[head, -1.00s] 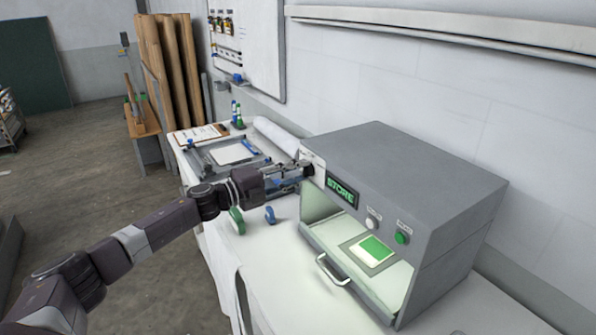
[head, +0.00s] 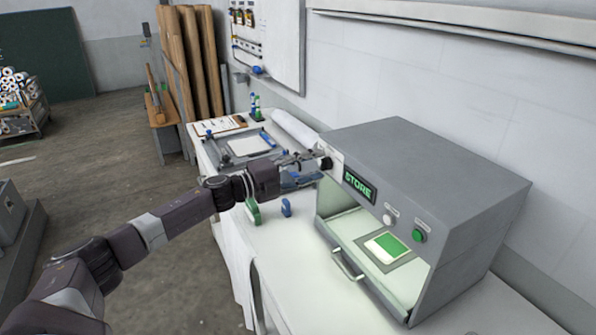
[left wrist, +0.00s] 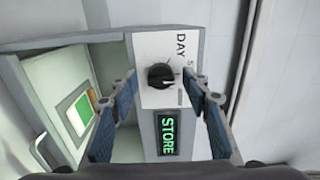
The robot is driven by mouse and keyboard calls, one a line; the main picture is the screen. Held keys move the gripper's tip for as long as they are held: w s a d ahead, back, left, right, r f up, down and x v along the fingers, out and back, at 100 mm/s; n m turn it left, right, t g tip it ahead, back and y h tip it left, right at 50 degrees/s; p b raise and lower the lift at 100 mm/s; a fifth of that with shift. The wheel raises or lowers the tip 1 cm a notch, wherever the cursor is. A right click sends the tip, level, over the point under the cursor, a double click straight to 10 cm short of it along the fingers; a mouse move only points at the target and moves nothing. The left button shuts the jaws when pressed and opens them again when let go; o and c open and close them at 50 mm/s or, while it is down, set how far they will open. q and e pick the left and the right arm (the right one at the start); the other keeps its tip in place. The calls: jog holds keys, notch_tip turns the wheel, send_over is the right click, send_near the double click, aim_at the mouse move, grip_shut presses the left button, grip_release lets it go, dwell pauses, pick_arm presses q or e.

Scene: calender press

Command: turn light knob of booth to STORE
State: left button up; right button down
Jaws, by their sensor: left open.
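The booth (head: 440,165) is a grey box on the white table, with an open lit front. Its display (head: 359,187) reads STORE in green and also shows in the left wrist view (left wrist: 169,135). The black light knob (left wrist: 160,76) sits on a white panel marked DAY; other lettering is partly hidden by a finger. My left gripper (head: 318,164) is at the booth's upper left front. In the left wrist view its blue-padded fingers (left wrist: 158,95) are open on either side of the knob, with gaps visible. My right gripper is not in view.
A white button (head: 389,220) and a green button (head: 418,235) are right of the display. A green-and-white sample (head: 387,247) lies inside the booth, behind a front handle (head: 347,264). A green tool (head: 253,211) and a blue tool (head: 286,207) stand on the table.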

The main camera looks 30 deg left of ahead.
pick_arm(q)
jog(key=v, duration=1.1)
jog(key=shift+s+a, duration=0.2)
dwell(0.4)
